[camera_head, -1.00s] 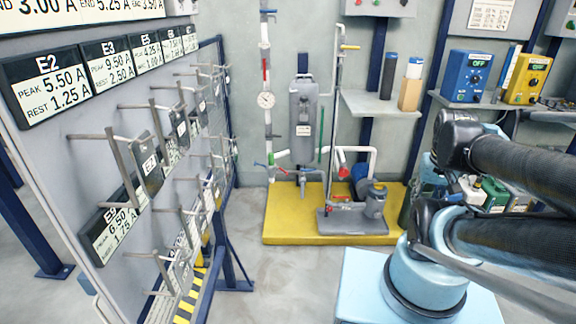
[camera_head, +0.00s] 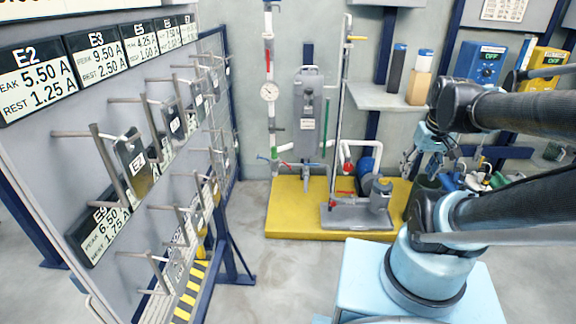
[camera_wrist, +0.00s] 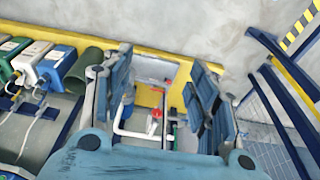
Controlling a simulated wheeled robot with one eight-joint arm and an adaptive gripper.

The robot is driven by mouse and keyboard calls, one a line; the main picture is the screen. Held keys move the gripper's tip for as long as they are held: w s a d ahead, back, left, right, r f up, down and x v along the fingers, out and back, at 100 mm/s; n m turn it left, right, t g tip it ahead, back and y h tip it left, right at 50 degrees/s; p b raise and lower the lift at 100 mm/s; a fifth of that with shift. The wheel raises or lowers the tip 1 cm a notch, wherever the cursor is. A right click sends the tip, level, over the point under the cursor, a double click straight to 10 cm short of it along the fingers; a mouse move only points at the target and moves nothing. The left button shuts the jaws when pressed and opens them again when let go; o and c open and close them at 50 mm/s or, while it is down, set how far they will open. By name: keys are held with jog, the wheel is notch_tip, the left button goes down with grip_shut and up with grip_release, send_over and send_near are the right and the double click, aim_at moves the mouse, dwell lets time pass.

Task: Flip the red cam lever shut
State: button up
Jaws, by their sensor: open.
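A small red part (camera_head: 347,169) shows at the bend of the white pipe, above the yellow platform (camera_head: 290,222) at the back wall. It also shows in the wrist view as a red part (camera_wrist: 155,114) between my fingers, further off. I cannot tell whether this is the cam lever or how its lever stands. My gripper (camera_head: 432,160) is right of the pipes in the head view, partly hidden behind my arm. In the wrist view my gripper (camera_wrist: 160,68) has its two blue fingers wide apart. Nothing is between them at close range.
A tag rack (camera_head: 95,205) with metal pegs stands on the left. A grey pump base (camera_head: 350,218) sits on the yellow platform. A shelf (camera_head: 380,100) and blue and yellow power supplies (camera_head: 545,65) are at the right. The floor between rack and platform is clear.

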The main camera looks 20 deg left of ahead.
jog(key=w+a+r+n+y, duration=0.1)
jog(key=w+a+n, duration=0.3)
jog(key=w+a, duration=0.6)
jog(key=w+a+r+n+y, duration=0.15)
jog(key=w+a+n, duration=0.45)
jog(key=w, duration=0.6)
jog(key=w+a+f+n, duration=0.2)
jog(key=w+a+f, duration=0.15)
jog(key=a, duration=0.35)
jog(key=w+a+f+n, duration=0.1)
jog(key=w+a+f, duration=0.2)
jog(key=w+a, duration=0.35)
jog(key=w+a+f+n+g+y, duration=0.1)
jog(key=a+f+n, duration=0.1)
jog(key=a+f, duration=0.35)
jog(key=w+a+f+n+y, duration=0.1)
jog(key=a+f+n, duration=0.15)
jog(key=a, duration=0.55)
jog(key=shift+m+h, duration=0.25)
jog(key=x, duration=1.8)
jog(key=shift+s+d+f, duration=0.1)
jog(key=shift+s+f, duration=0.1)
jog(key=c, duration=1)
